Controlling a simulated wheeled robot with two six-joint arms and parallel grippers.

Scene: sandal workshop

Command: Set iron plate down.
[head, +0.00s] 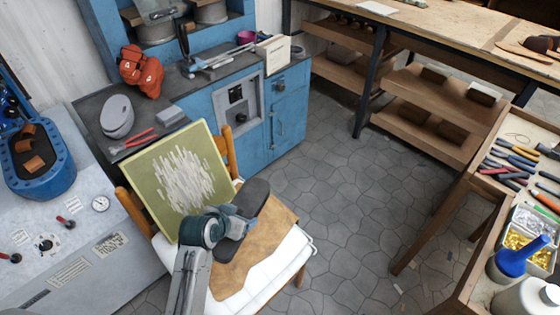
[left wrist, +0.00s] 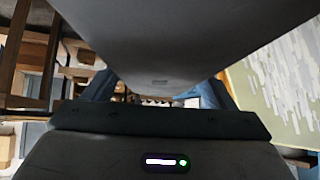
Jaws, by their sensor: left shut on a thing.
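A dark grey, sole-shaped iron plate (head: 257,194) is held in my left gripper (head: 238,222), which is shut on it. The plate is tilted and above a chair, in front of the brown leather piece (head: 270,245) on its white seat (head: 283,268). In the left wrist view the plate (left wrist: 180,40) fills the upper middle, just beyond the gripper (left wrist: 160,115), and hides much behind it. The gap between plate and seat cannot be judged. My right gripper is not in view.
A green panel with white strokes (head: 190,178) stands on the chair by its wooden back. A blue machine bench (head: 245,100) with tools is behind. A grey console (head: 75,235) is at left, a tool table (head: 485,190) at right.

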